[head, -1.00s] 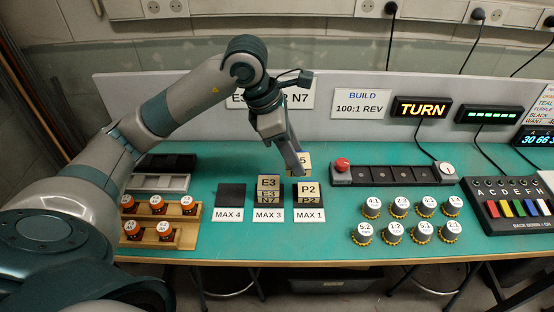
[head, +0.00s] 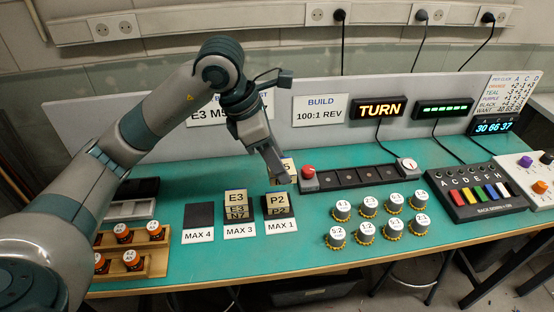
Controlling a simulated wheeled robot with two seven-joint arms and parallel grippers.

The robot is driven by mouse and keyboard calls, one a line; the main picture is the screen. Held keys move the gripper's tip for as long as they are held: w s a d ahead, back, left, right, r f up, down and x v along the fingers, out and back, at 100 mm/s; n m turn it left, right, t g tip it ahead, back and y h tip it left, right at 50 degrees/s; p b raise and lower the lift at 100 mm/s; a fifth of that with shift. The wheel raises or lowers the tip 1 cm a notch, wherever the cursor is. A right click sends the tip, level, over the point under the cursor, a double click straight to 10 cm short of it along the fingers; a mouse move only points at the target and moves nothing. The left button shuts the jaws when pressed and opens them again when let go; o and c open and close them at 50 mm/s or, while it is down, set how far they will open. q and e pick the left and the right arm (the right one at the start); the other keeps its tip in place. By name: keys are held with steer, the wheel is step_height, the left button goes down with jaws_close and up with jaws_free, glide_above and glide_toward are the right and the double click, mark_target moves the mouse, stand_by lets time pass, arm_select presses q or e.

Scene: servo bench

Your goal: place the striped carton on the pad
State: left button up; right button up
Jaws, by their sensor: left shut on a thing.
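My left gripper (head: 276,167) is shut on a tan block (head: 291,167) with a "5" on it, behind the MAX 1 stack; the fingers hide much of this block. No stripes can be made out on any block. A square black pad (head: 199,214) marked MAX 4 is bare. On the MAX 3 spot, a tan block E3 (head: 236,197) tops a pile with N7 on its lower face (head: 237,216). On the MAX 1 spot stands a tan block P2 (head: 278,201). My right gripper is not in view.
A dark strip with a red button (head: 308,171) lies right of my left gripper. Several white-topped knobs (head: 366,229) stand in front of it. A wooden rack (head: 128,250) with orange-ringed pieces is at the left. A keyed box (head: 482,192) is at the right.

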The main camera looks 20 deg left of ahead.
arm_select(q)
steer(key=m, duration=0.1)
steer(key=f+m, duration=0.1)
steer(key=d+m+g, duration=0.1)
steer(key=shift+s+f+m+h, duration=0.3)
steer(key=shift+s+m, duration=0.05)
steer(key=shift+m, duration=0.05)
steer(key=m, duration=0.1)
steer(key=f+m+g, duration=0.1)
steer(key=m, duration=0.1)
steer(key=shift+s+d+f, duration=0.1)
steer(key=shift+s+d, duration=0.3)
steer(key=s+a+f+m+g+y, duration=0.1)
steer(key=s+f+m+g+y, duration=0.1)
steer(key=m, duration=0.7)
steer(key=s+a+f+m+g+y, duration=0.1)
steer(key=f+m, duration=0.3)
steer(key=m, duration=0.5)
steer(key=shift+s+f+g+y, duration=0.4)
steer(key=shift+s+g+y, duration=0.2)
steer(key=shift+s+g, duration=0.25)
steer(key=shift+a, duration=0.1)
steer(key=shift+w, duration=0.1)
